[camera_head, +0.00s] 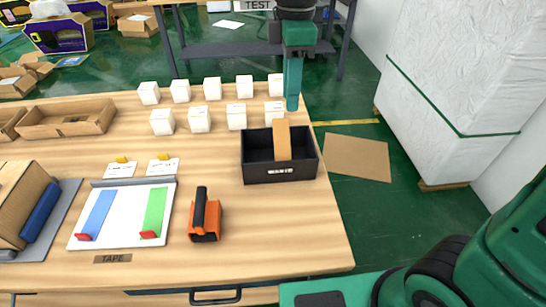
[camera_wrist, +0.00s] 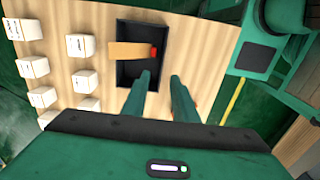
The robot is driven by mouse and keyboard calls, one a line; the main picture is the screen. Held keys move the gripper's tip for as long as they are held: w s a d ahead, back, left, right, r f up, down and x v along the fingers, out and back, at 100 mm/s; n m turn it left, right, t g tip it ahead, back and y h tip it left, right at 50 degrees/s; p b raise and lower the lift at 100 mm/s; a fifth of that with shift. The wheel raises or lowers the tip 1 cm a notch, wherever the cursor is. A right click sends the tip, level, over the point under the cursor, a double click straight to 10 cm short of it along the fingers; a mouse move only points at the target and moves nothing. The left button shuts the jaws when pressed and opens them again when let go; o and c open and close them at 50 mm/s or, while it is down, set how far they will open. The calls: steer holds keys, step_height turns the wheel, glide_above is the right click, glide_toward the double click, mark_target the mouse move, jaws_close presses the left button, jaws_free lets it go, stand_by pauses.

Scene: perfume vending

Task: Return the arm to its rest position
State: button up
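My gripper (camera_head: 292,104) hangs above the back right part of the wooden table, behind the black box and beside the white boxes. In the wrist view its two green fingers (camera_wrist: 160,86) are apart with nothing between them. The black box (camera_head: 280,175) sits on the table's right side; in the wrist view its rim (camera_wrist: 121,45) shows just beyond the fingertips. A tan strip (camera_head: 282,140) stands tilted in the box, and in the wrist view the strip (camera_wrist: 127,50) has a red end. My fingers are apart from the strip.
Several white boxes (camera_head: 199,119) stand in two rows left of my gripper. An orange tape dispenser (camera_head: 205,220), a white tray (camera_head: 128,212) and a wooden tray (camera_head: 66,118) lie on the table. A wrapped pallet (camera_head: 455,75) stands at right.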

steer(key=shift+r, duration=0.1)
stand_by(0.3)
steer(key=s+d+f+m, duration=0.25)
steer(key=d+m, duration=0.35)
steer(key=d, duration=0.5)
steer(key=s+d+f+m, duration=0.2)
steer(key=s+d+m, duration=0.3)
steer(key=d, duration=0.6)
steer(key=s+d+f+m, duration=0.3)
steer(key=s+d+m, duration=0.2)
steer(key=s+m, duration=0.1)
steer(key=s+d+f+m, duration=0.3)
steer(key=s+d+m, duration=0.2)
steer(key=s+m, duration=0.2)
steer(key=shift+d+f, duration=0.15)
steer(key=shift+f, duration=0.1)
steer(key=shift+w+f, duration=0.25)
steer(key=shift+w, duration=0.3)
